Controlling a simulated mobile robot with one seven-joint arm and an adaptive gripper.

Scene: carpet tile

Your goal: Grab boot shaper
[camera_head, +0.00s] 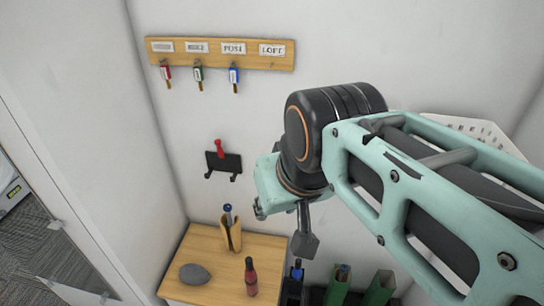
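A tan, upright, split-looking piece with a blue knob on top (231,237) stands at the back of a small wooden table, and it looks like the boot shaper. My arm reaches in from the right. Its end, with my gripper (304,242), hangs to the right of the tan piece and apart from it in the picture. A dark grey part points down there. The fingers are small and partly hidden by my arm, so I cannot tell whether they are open or shut. I see nothing clearly held.
On the wooden table (215,262) are a grey rounded object (194,274) and a dark red bottle (251,277). Green and dark upright holders (338,288) stand to the right. Above are a key rack (220,54) and a black wall hook (224,165) with a red item.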

